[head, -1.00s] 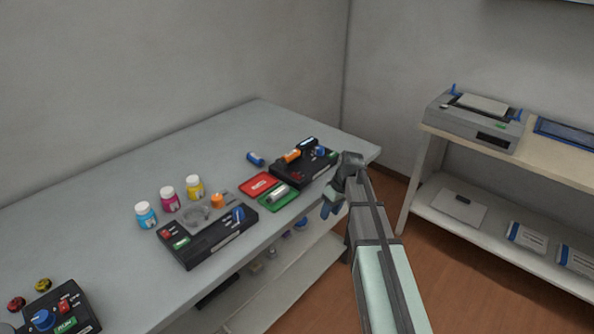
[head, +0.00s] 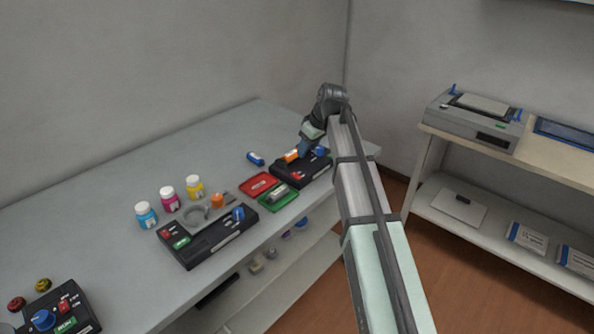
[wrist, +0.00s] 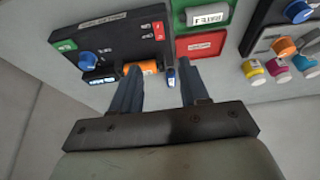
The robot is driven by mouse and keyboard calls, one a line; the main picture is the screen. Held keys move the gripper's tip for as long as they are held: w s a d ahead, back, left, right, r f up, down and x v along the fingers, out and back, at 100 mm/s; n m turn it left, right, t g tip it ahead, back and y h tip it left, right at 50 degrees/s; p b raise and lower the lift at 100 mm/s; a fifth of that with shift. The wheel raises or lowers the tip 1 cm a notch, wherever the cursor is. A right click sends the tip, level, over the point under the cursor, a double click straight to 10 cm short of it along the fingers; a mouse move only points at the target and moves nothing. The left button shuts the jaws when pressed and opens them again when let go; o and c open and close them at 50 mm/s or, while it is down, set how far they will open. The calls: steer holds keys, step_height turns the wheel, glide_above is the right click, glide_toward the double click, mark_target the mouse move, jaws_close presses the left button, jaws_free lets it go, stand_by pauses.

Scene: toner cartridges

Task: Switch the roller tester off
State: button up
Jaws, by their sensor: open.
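The roller tester (head: 290,173) is a black box at the far right end of the grey table. In the wrist view, the tester (wrist: 120,42) shows a blue knob (wrist: 88,60), a green button (wrist: 65,46), a red switch (wrist: 158,30) and a small lit display (wrist: 101,80). An orange roller (wrist: 148,67) lies at its edge, partly behind one finger. I cannot tell the switch's position.
A red tray (head: 253,189) and a green tray (head: 268,202) lie beside the tester. A small blue-and-white cylinder (head: 255,158) lies behind them. Another black device (head: 208,238) and several toner bottles stand farther left. The back of the table is clear.

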mark_target(295, 174)
steer(key=x, duration=1.2)
steer(key=shift+f, duration=0.25)
jaws_close()
